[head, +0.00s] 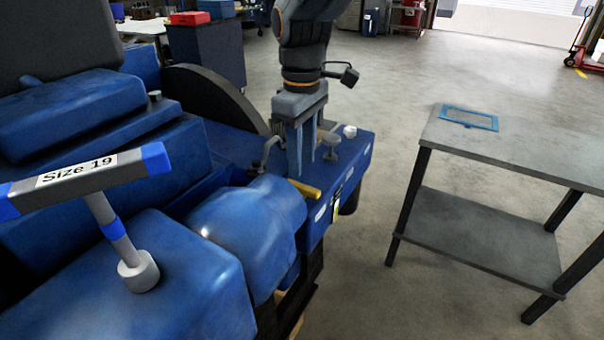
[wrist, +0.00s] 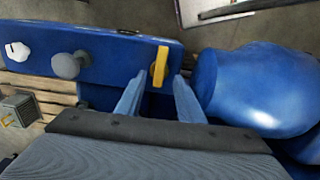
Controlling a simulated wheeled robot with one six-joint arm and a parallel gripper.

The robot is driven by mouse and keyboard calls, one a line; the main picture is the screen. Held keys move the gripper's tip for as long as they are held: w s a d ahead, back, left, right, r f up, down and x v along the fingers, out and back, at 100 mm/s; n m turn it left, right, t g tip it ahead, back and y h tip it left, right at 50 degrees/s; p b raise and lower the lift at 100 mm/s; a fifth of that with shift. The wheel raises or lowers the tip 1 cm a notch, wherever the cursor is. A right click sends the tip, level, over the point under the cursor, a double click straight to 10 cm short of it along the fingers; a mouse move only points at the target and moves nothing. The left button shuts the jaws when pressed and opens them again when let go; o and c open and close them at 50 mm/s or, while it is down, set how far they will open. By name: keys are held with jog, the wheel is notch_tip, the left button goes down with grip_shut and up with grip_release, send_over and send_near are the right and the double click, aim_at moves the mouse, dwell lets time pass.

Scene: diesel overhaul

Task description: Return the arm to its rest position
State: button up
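My gripper (head: 303,168) points down over the right end of the blue diesel engine (head: 245,225). In the wrist view its two fingers (wrist: 159,80) stand apart, with nothing held between them. A yellow handle (head: 305,188) lies just below the fingertips on the engine's edge. It also shows in the wrist view (wrist: 160,66), just past the fingertips; I cannot tell whether they touch it. My arm reaches down from the top of the head view, and its upper part is out of frame.
A T-handled tool marked "Size 19" (head: 92,182) stands upright on the engine at left. A grey knob (head: 331,141) and a white cap (head: 349,131) sit beside my gripper. A grey table (head: 520,150) with a blue-framed tray (head: 469,113) stands right. Open floor lies between.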

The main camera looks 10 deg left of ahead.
jog(key=shift+r, duration=1)
jog(key=s+d+f+m, duration=0.3)
jog(key=d+f+m, duration=0.1)
jog(key=d, duration=0.5)
jog(key=s+d+f+m+t, duration=0.1)
jog(key=s+d+f+m, duration=0.2)
jog(key=d, duration=0.6)
jog(key=s+d+f+m, duration=0.4)
jog(key=d+f+m, duration=0.1)
jog(key=d, duration=0.4)
jog(key=shift+m, duration=0.8)
jog(key=shift+s+f, duration=0.1)
jog(key=shift+c, duration=0.4)
